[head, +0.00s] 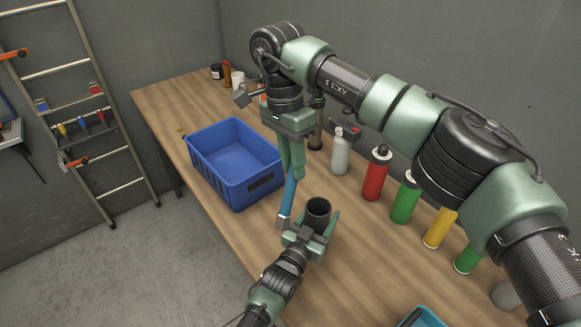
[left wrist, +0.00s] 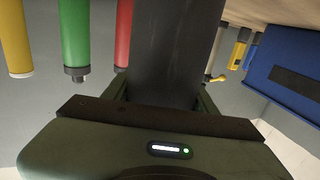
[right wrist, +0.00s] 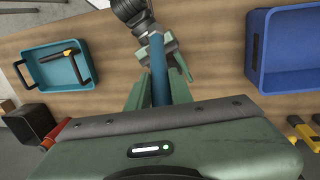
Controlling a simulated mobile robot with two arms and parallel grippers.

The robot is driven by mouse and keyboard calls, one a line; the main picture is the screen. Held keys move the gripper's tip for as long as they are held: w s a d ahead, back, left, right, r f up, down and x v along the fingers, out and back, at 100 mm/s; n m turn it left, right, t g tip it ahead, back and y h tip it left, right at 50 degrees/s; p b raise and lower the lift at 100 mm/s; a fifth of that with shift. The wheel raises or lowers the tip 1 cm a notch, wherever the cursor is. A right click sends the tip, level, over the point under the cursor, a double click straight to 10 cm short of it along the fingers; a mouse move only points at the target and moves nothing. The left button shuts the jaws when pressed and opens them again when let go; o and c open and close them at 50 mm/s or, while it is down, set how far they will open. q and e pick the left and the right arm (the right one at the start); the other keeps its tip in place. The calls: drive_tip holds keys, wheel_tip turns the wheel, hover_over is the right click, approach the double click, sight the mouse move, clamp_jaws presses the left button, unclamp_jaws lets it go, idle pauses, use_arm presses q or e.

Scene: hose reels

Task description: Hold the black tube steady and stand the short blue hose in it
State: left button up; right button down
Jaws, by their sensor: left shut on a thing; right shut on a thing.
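The black tube (head: 318,208) stands upright with its open mouth facing up. My left gripper (head: 312,230) is shut around it from the near side, and the tube also fills the middle of the left wrist view (left wrist: 175,45). My right gripper (head: 291,170) points down and is shut on the short blue hose (head: 289,192), which hangs below its fingers, slightly tilted. In the head view the hose's lower end appears left of the tube, overlapping my left gripper. The hose also shows in the right wrist view (right wrist: 158,65), its far end near my left gripper.
A blue crate (head: 235,165) stands on the wooden bench (head: 180,95) to the left. A row of bottles, including white (head: 340,152), red (head: 375,175) and green (head: 405,200), lines the back. A teal tray (right wrist: 60,66) lies near the front. A ladder (head: 90,100) leans at the left.

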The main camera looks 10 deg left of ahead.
drive_tip(key=shift+w+d+r+n+t, duration=0.15)
drive_tip(key=shift+d+r+n+t, duration=0.2)
drive_tip(key=shift+n, duration=0.25)
use_arm(q)
drive_tip(key=shift+d, duration=0.1)
use_arm(e)
drive_tip(key=w+d+r+n+t, duration=0.3)
drive_tip(key=d+r+n+t, duration=0.2)
drive_tip(key=r+n, duration=0.1)
wheel_tip(320, 180, down, 17)
drive_tip(key=shift+s+m+y, duration=0.2)
drive_tip(key=shift+m+y, duration=0.1)
idle(0.8)
drive_tip(key=shift+d+f, duration=0.1)
drive_tip(key=shift+f, duration=0.05)
drive_tip(key=c, duration=1.2)
unclamp_jaws()
drive_tip(key=shift+o, duration=0.2)
